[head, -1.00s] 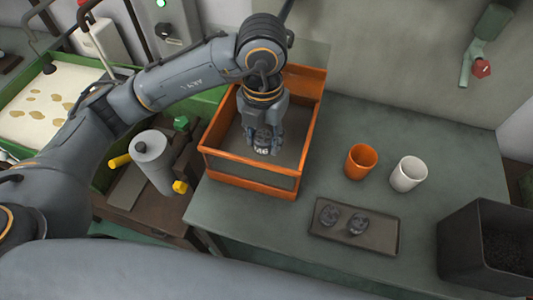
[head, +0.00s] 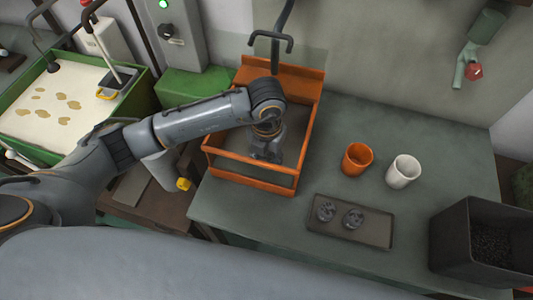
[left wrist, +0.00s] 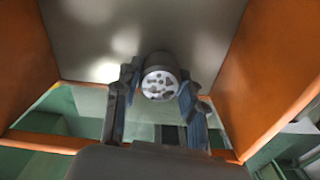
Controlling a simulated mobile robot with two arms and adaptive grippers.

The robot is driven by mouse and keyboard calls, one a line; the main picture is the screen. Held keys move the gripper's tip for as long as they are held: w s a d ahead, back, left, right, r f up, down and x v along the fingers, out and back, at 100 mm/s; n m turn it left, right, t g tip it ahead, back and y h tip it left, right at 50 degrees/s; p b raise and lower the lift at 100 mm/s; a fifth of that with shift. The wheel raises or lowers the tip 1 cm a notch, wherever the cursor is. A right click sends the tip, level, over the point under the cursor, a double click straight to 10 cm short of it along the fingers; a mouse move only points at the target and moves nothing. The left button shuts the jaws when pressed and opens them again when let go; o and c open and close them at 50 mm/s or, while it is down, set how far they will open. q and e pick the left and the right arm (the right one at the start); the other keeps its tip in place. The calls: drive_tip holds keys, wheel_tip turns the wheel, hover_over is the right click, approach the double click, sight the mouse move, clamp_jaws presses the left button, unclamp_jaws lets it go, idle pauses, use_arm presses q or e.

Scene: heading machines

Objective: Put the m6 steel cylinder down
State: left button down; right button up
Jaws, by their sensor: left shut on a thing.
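The steel cylinder (left wrist: 160,78) is grey, with a pale end face marked by several dark holes. In the left wrist view it sits between the two fingers of my left gripper (left wrist: 157,100), which is shut on it. In the head view my left gripper (head: 267,153) is inside the orange bin (head: 250,179), behind its front rail. The wrist and fingers hide the cylinder there. I cannot tell whether the cylinder touches the bin floor. My right gripper is not in view.
The bin stands on a grey-green table (head: 240,218). To its right are an orange cup (head: 357,159), a white cup (head: 403,172), a dark tray (head: 370,233) with two round dark parts, and a black box (head: 480,250). A hooked dark pipe (head: 276,45) rises behind the bin.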

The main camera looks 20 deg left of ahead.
sight(267, 157)
use_arm(q)
drive_tip(key=shift+f, duration=0.15)
drive_tip(key=c, duration=1.2)
unclamp_jaws()
drive_tip(key=shift+f+b, duration=0.1)
drive_tip(key=shift+b, duration=0.2)
drive_tip(key=o, duration=0.4)
drive_tip(key=shift+r+p, duration=0.4)
wheel_tip(267, 157, up, 6)
drive_tip(key=shift+r+b, duration=0.1)
drive_tip(key=shift+b, duration=1)
drive_tip(key=shift+r, duration=0.5)
